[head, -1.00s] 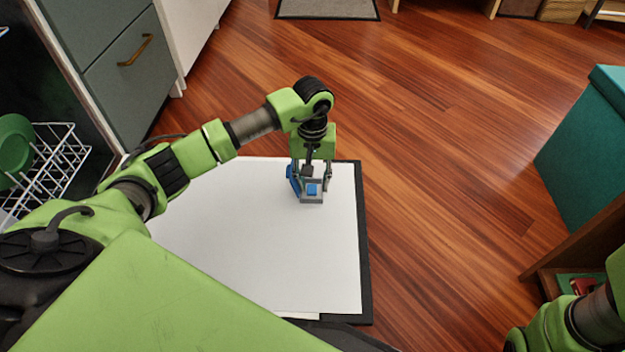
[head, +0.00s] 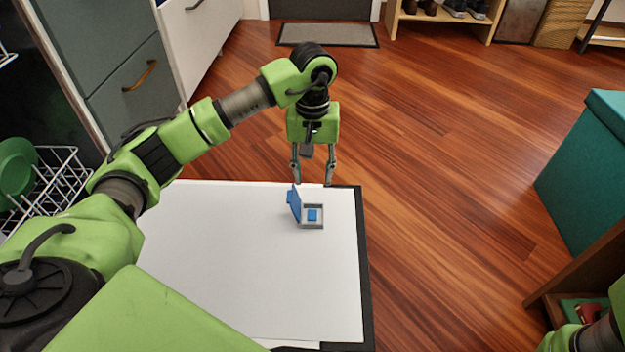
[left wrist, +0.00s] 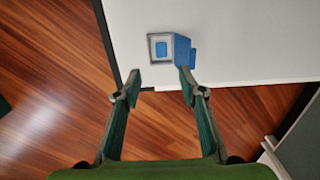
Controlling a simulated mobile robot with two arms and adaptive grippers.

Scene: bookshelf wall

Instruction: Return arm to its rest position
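My left gripper (head: 312,182) is open and empty, above the far edge of the white board. Its two fingers stand apart in the left wrist view (left wrist: 158,82). A small grey box (head: 322,224) with a blue block (head: 312,214) inside sits on the white board (head: 230,270). Its blue lid (head: 294,202) stands open on the left side. The box also shows in the left wrist view (left wrist: 151,58), beyond the fingertips and apart from them. My right arm shows only at the lower right corner, and its gripper is out of view.
A white wire rack (head: 55,185) with a green plate (head: 15,168) stands at the left, by grey-green drawers (head: 130,90). A teal box (head: 590,165) and a wooden shelf (head: 590,265) stand at the right. The wooden floor (head: 450,150) between is clear.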

